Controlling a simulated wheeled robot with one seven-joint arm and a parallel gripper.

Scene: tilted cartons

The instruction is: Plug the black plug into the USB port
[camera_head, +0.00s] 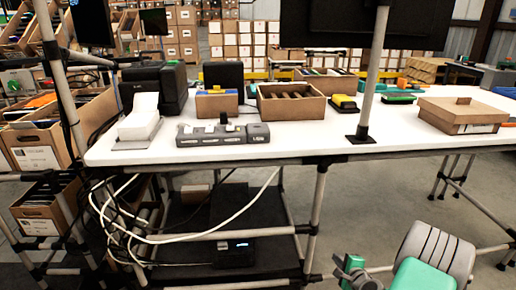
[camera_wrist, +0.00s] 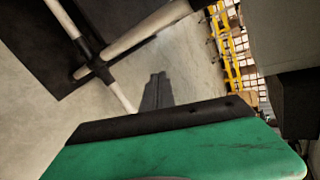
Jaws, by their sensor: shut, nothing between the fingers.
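A grey strip-like device (camera_head: 198,136) with several slots lies near the front edge of the white table. I cannot make out which of its slots is a USB port. A small black upright piece (camera_head: 223,118), perhaps the black plug, shows at its back edge; I cannot tell whether it is seated or just behind. My gripper (camera_head: 350,272) is low at the bottom right, in front of the table and well below its top, apart from the device. In the wrist view my gripper's dark fingers (camera_wrist: 157,92) are together and empty, over bare floor.
The white table (camera_head: 300,142) has a post (camera_head: 373,80) near its front edge. Loose cables (camera_head: 262,190) hang below. Table-frame tubes (camera_wrist: 135,40) show near my gripper in the wrist view.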

